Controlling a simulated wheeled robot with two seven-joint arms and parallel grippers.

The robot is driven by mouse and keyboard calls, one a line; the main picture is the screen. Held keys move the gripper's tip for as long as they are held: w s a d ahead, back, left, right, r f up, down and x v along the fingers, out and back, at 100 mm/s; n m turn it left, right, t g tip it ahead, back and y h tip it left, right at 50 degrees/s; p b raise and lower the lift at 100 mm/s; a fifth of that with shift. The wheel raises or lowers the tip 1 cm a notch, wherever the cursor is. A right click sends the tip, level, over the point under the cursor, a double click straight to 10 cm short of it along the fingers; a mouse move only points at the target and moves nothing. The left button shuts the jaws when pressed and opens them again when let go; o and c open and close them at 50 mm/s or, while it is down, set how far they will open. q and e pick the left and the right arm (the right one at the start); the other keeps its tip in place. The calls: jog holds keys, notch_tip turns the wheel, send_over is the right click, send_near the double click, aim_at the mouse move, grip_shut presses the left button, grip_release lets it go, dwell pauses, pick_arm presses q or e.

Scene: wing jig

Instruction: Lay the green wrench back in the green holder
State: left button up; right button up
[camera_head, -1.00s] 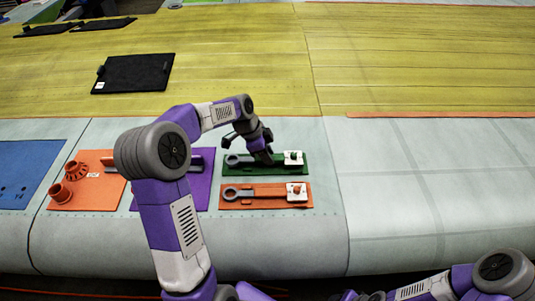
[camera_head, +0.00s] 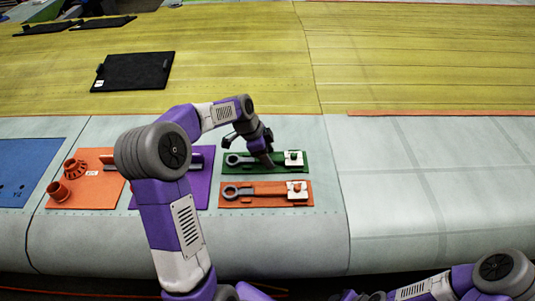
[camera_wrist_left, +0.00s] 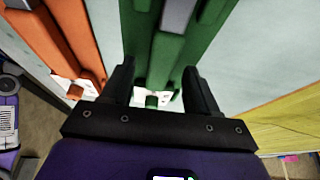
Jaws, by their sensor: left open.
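The green holder (camera_head: 296,169) lies on the pale wing surface, with a white block at its right end. The wrench (camera_head: 233,160) shows as a grey ring and part of a grey shaft, lying along the green holder. My left gripper (camera_head: 266,162) points down over the middle of the holder and hides part of the shaft. A grey strip of the wrench (camera_wrist_left: 177,14) lies between green ridges. I cannot tell if the fingers touch anything.
An orange holder (camera_head: 262,204) with a similar grey wrench lies just in front of the green one. To the left are a purple board (camera_head: 199,180), an orange board (camera_head: 88,200) with round orange parts, and a blue board (camera_head: 25,172). The wing at right is clear.

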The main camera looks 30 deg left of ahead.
pick_arm(q)
jog(key=shift+v, duration=3.8)
